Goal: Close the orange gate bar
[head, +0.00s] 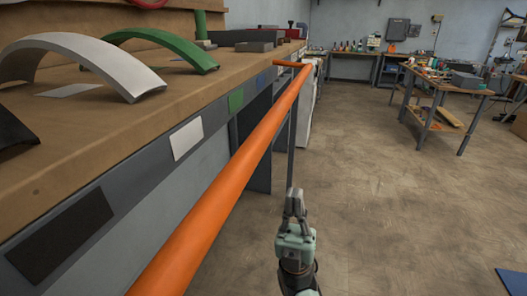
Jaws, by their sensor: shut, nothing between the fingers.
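The orange gate bar (222,186) runs lengthwise along the front of the workbench, from the bottom of the head view to the far end. A short orange piece (291,64) joins it to the bench side at the far end. The bar's near end is cut off by the picture's lower edge. My gripper (295,192) points up in the picture, to the right of the bar, with its fingers together and nothing held. It appears apart from the bar; the exact distance is hard to tell.
The workbench (120,125) on the left carries a white arch (85,55), a green arch (165,45) and a partly seen black one (12,135). A second table (462,90) with tools stands at right. The floor (390,190) between is open.

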